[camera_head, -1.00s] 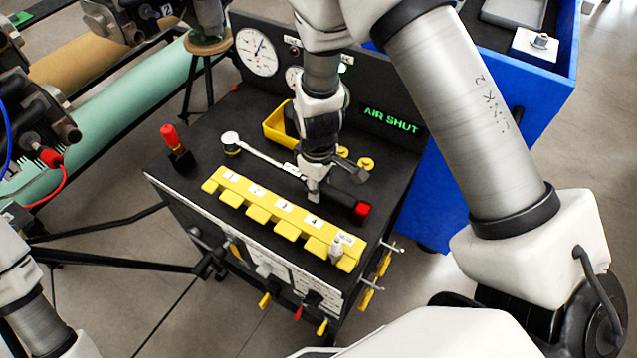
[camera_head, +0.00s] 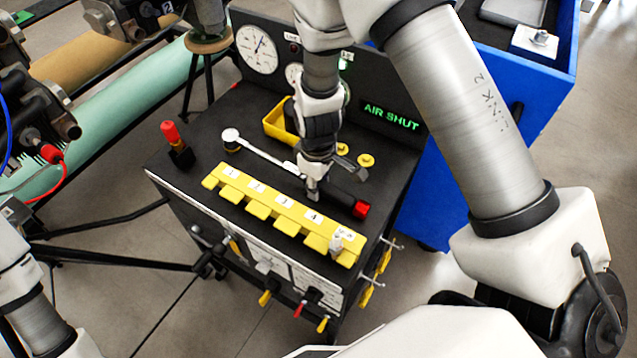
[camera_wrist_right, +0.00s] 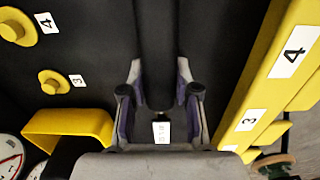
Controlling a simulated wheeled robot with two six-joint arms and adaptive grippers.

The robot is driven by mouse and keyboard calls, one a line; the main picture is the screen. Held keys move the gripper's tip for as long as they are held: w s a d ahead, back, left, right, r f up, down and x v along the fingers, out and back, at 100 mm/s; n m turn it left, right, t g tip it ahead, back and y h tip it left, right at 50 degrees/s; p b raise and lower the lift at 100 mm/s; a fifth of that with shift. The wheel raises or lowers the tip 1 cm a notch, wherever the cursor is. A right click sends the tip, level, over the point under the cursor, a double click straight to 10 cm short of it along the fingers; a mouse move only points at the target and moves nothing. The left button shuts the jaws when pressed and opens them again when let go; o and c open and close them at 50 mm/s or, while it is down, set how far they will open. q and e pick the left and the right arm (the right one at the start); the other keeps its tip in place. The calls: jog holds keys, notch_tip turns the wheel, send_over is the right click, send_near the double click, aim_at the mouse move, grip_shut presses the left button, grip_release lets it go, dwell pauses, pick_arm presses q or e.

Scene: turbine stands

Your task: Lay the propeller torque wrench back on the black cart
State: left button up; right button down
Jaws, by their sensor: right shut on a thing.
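The torque wrench (camera_head: 261,153) has a round silver head, a thin silver shaft, a black handle and a red end cap. It lies along the black cart's top (camera_head: 210,165), behind the yellow numbered strip. It is on or very close to the surface; I cannot tell whether it touches. My right gripper (camera_head: 313,193) points down and is shut on the wrench's handle. In the right wrist view the dark handle (camera_wrist_right: 157,50) runs between the two fingers (camera_wrist_right: 158,92), with a small white label near the palm. My left gripper is out of view.
The yellow numbered strip (camera_head: 280,212) runs along the cart's front. A yellow bin (camera_head: 278,124), yellow knobs and a gauge panel reading AIR SHUT (camera_head: 391,117) stand behind. A red-topped lever (camera_head: 171,135) is at left. A blue cart (camera_head: 520,120) stands at right.

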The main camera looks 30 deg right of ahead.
jog(key=shift+s+f, duration=0.3)
jog(key=shift+f, duration=0.05)
jog(key=c, duration=0.8)
grip_release()
jog(key=shift+w+d+f, duration=0.15)
jog(key=shift+w, duration=0.15)
jog(key=shift+o, duration=0.9)
jog(key=shift+r, duration=0.2)
notch_tip(320, 180, up, 7)
jog(key=p, duration=0.6)
